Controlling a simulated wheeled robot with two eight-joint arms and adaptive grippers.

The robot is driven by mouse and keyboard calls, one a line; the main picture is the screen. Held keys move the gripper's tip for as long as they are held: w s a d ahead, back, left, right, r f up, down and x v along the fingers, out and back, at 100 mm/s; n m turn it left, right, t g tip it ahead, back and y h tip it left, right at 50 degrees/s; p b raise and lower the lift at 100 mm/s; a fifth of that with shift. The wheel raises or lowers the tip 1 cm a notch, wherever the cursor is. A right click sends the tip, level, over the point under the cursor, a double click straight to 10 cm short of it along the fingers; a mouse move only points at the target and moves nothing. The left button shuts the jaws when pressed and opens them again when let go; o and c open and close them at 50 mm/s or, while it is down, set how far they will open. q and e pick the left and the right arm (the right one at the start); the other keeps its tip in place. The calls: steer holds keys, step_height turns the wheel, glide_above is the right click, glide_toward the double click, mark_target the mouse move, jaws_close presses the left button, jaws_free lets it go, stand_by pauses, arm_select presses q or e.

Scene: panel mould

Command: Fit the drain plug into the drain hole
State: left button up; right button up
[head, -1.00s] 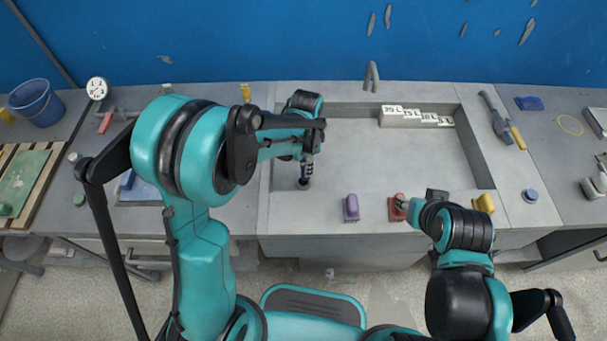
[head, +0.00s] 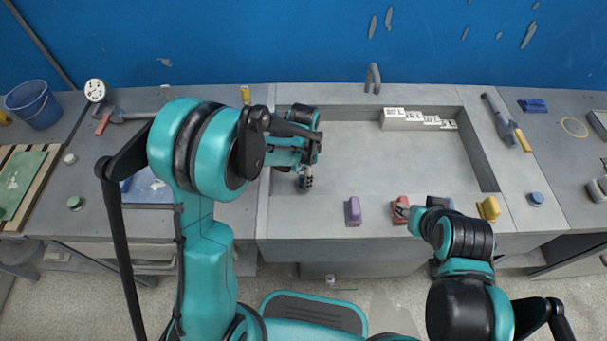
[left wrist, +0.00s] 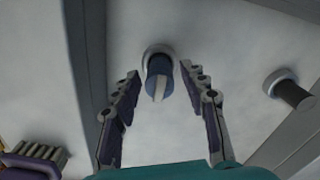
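In the left wrist view a dark blue cylindrical plug (left wrist: 159,78) with a pale fin-like tip stands at a pale round rim (left wrist: 157,50), which looks like the drain hole, in the grey basin floor. How deep it sits cannot be told. My left gripper (left wrist: 160,72) is open, with one finger on each side of the plug and visible gaps to it. In the head view my left gripper (head: 305,180) points down at the front left of the basin (head: 350,150); the plug is hardly visible there. My right gripper (head: 403,211) is by a red block at the front edge; its fingers are unclear.
A purple block (head: 353,211), the red block (head: 399,203) and a yellow block (head: 488,208) stand along the basin's front edge. White stepped blocks (head: 418,118) are at the back right, and a tap (head: 373,77) stands behind. The basin's middle is clear.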

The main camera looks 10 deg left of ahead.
mark_target(303, 174)
arm_select(q)
steer(key=shift+r, duration=0.1)
steer(key=shift+r+p, duration=0.25)
steer(key=shift+p, duration=0.05)
step_height(303, 174, up, 12)
steer(key=p, duration=0.4)
steer(key=s+a+r+n+t, duration=0.3)
steer(key=s+r+n, duration=0.1)
steer(key=s, duration=0.4)
steer(key=s+a+r+n+t, duration=0.4)
steer(key=s+r+n, duration=0.1)
steer(key=s+n, duration=0.2)
steer(key=shift+s+a, duration=0.2)
steer(key=shift+s, duration=0.15)
steer(key=shift+f, duration=0.1)
